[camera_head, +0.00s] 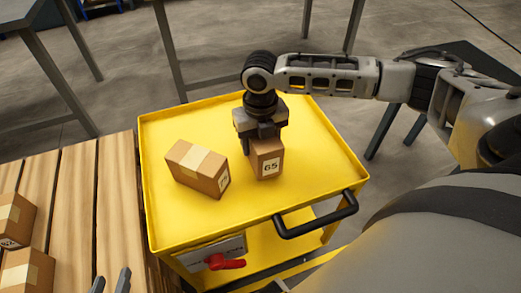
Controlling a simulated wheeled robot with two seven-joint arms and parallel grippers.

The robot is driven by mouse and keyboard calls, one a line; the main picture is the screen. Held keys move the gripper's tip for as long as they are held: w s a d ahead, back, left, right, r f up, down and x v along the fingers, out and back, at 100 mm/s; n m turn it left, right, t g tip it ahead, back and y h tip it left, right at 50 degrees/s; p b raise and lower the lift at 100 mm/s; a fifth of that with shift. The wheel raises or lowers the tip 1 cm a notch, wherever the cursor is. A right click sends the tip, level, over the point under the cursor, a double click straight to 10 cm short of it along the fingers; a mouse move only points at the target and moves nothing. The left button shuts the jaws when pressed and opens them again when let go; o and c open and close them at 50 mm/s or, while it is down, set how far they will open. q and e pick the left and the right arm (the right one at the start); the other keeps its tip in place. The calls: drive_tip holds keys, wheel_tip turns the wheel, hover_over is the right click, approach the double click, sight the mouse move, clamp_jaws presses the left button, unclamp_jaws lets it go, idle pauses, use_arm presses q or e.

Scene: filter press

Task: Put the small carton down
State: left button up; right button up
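A small brown carton (267,164) marked 65 is at the middle of the yellow cart top (315,180). My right gripper (262,138) points down from above, with its fingers on the upper part of this carton. The carton looks upright, at or just above the tray surface; I cannot tell whether it touches. Another brown carton (198,168) with a tape strip and label rests on the cart to its left, a small gap away. Two fingertips of my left gripper (110,283) show at the bottom left edge, apart and empty.
The cart has a raised rim and a black handle (316,215) at the front right. A red knob (225,263) is below its front edge. A slatted wooden surface (78,200) with more cartons (27,270) lies left. The cart's right side is bare.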

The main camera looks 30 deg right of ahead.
wheel_tip(320, 180, down, 3)
drive_tip(key=shift+f+b, duration=0.1)
drive_tip(key=shift+b, duration=0.2)
use_arm(q)
drive_tip(key=shift+f, duration=0.1)
drive_tip(key=shift+s, duration=0.15)
use_arm(e)
drive_tip(key=o, duration=1.3)
use_arm(q)
drive_tip(key=shift+f, duration=0.1)
use_arm(e)
wheel_tip(320, 180, up, 12)
drive_tip(key=p, duration=0.2)
drive_tip(key=shift+p, duration=0.3)
use_arm(q)
drive_tip(key=shift+r, duration=0.6)
